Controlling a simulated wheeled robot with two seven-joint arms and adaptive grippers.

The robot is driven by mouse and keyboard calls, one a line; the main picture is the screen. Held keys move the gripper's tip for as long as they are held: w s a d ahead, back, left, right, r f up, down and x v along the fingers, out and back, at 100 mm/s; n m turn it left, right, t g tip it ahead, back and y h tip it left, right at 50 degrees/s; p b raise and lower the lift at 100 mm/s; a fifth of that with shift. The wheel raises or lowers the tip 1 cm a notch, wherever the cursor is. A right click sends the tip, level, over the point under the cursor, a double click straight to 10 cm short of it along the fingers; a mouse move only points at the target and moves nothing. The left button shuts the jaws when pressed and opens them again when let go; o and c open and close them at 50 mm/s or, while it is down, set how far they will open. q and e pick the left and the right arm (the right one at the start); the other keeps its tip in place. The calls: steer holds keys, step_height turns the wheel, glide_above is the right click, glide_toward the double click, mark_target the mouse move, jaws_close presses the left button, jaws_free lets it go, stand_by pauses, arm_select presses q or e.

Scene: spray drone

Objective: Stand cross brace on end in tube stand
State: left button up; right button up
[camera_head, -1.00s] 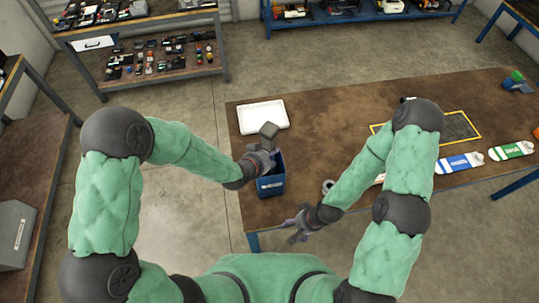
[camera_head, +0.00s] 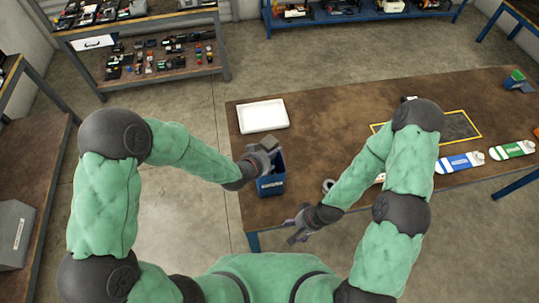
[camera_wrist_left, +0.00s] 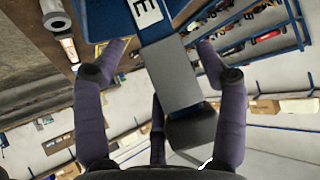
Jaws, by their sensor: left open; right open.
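The tube stand, a blue open box (camera_head: 271,186) with a white label, stands at the table's left front corner. The cross brace has a grey end (camera_head: 270,143) that shows just above the stand at my left gripper (camera_head: 258,158). In the left wrist view, its grey length (camera_wrist_left: 172,75) runs between my open purple fingers, with a blue part bearing a white label and the letter E. The brace's lower part is hidden, so I cannot tell how deep it sits. My right gripper (camera_head: 298,226) is open and empty by the table's front edge.
A white tray (camera_head: 263,116) lies behind the stand. A yellow-edged dark mat (camera_head: 460,126) and blue and green labelled pieces (camera_head: 460,162) lie to the right. A roll (camera_head: 328,186) sits near my right forearm. The table's middle (camera_head: 335,120) is clear.

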arm_select(q)
steer(key=v, duration=0.7)
steer(key=shift+s+r, duration=0.2)
steer(key=shift+r, duration=0.05)
steer(key=shift+a, duration=0.1)
stand_by(0.9)
